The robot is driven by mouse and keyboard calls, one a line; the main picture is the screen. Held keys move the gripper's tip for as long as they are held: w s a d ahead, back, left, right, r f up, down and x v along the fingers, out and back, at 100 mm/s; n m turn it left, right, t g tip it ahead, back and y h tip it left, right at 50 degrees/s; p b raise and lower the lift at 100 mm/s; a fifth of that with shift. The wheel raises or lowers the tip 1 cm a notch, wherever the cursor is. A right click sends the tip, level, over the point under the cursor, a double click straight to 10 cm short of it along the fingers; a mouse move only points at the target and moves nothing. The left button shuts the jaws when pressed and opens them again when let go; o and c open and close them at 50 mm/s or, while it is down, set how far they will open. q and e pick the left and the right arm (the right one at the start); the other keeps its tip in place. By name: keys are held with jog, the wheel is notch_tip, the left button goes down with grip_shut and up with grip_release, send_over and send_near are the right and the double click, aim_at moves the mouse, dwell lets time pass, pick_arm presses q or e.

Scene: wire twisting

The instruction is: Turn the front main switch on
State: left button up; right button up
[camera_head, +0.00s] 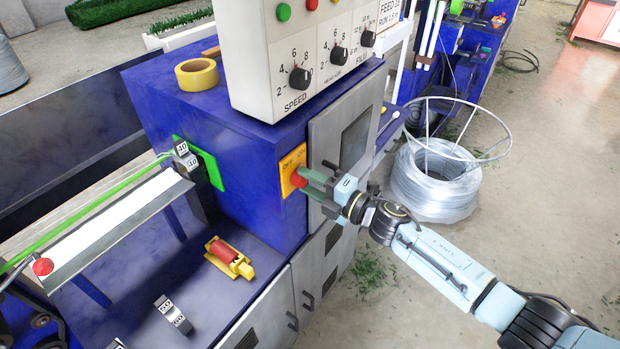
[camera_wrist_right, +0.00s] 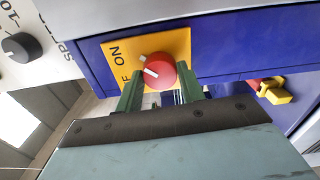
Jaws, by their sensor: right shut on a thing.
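The front main switch is a red rotary knob (camera_wrist_right: 160,71) on a yellow plate (camera_wrist_right: 180,42) marked "ON". The yellow plate (camera_head: 289,161) is fixed to the front of the blue machine, and the red knob (camera_head: 298,179) shows on it in the head view. My right gripper (camera_head: 306,180) reaches in from the right. In the right wrist view its two green fingers (camera_wrist_right: 163,92) stand on either side of the red knob, shut on it. The knob's white mark points to the upper left in that view. My left gripper is not in view.
A control box (camera_head: 297,60) with several black dials stands on the blue machine (camera_head: 245,135), beside a yellow tape roll (camera_head: 197,74). A red and yellow device (camera_head: 229,257) lies on the lower ledge. A wire coil (camera_head: 434,180) stands on the floor at right.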

jog(key=shift+m, duration=0.5)
jog(key=o, duration=1)
jog(key=v, duration=1.3)
jog(key=shift+s+d, duration=0.15)
jog(key=shift+s, duration=0.05)
